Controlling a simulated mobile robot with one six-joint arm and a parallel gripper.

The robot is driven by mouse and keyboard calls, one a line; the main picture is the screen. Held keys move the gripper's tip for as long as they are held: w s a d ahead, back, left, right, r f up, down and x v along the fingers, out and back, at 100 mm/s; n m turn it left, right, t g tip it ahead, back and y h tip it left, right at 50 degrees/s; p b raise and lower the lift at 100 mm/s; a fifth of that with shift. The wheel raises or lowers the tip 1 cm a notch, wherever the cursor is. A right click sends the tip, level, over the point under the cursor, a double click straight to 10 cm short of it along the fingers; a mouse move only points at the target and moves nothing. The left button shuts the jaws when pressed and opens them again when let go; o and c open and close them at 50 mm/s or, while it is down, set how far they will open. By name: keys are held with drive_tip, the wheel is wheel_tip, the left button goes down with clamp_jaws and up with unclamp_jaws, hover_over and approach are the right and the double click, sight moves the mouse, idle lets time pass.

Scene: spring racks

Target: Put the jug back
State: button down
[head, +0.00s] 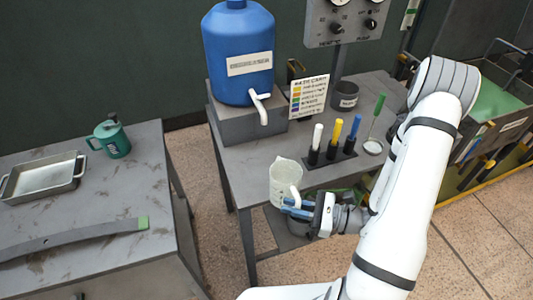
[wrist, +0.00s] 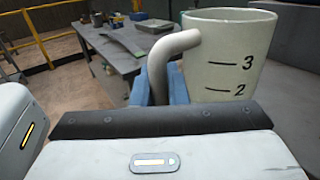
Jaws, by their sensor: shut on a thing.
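The jug (head: 285,178) is a whitish measuring jug. It looks upright at the front edge of the right-hand table (head: 236,165). In the wrist view the jug (wrist: 232,60) shows marks 2 and 3, and its bent handle (wrist: 172,50) points left. My gripper (head: 292,207), with blue fingers, is shut on the handle. In the wrist view the fingers (wrist: 163,90) stand either side of the handle. The jug's base is hidden in the wrist view, and I cannot tell whether it touches the table.
Several coloured tubes stand in a black rack (head: 331,158). The left table holds a green can (head: 112,138) and metal tray (head: 42,180).

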sight(283, 171)
drive_tip(key=w+b, duration=0.1)
drive_tip(key=b, duration=0.2)
drive_tip(key=w+a+b, duration=0.1)
drive_tip(key=w+b, duration=0.1)
drive_tip(key=b, duration=0.2)
drive_tip(key=w+f+b, duration=0.1)
drive_tip(key=b, duration=0.3)
drive_tip(key=shift+w+a, duration=0.15)
drive_tip(key=b, duration=0.1)
drive_tip(key=w+b, duration=0.1)
drive_tip(key=shift+a+r+b, duration=0.15)
drive_tip(key=shift+a+b, duration=0.1)
drive_tip(key=shift+b, duration=0.1)
drive_tip(key=w, duration=0.2)
drive_tip(key=w+a+p, duration=0.1)
drive_tip(key=w, duration=0.2)
drive_tip(key=w+a, duration=0.1)
drive_tip(key=w, duration=0.1)
drive_tip(key=shift+w+a+r, duration=0.1)
drive_tip(key=shift+w+r, duration=0.1)
drive_tip(key=shift+r, duration=0.2)
drive_tip(key=w, duration=0.2)
drive_tip(key=w+a, duration=0.1)
drive_tip(key=w, duration=0.1)
drive_tip(key=shift+w+a+p, duration=0.15)
drive_tip(key=shift+p, duration=0.2)
drive_tip(key=shift+f, duration=0.8)
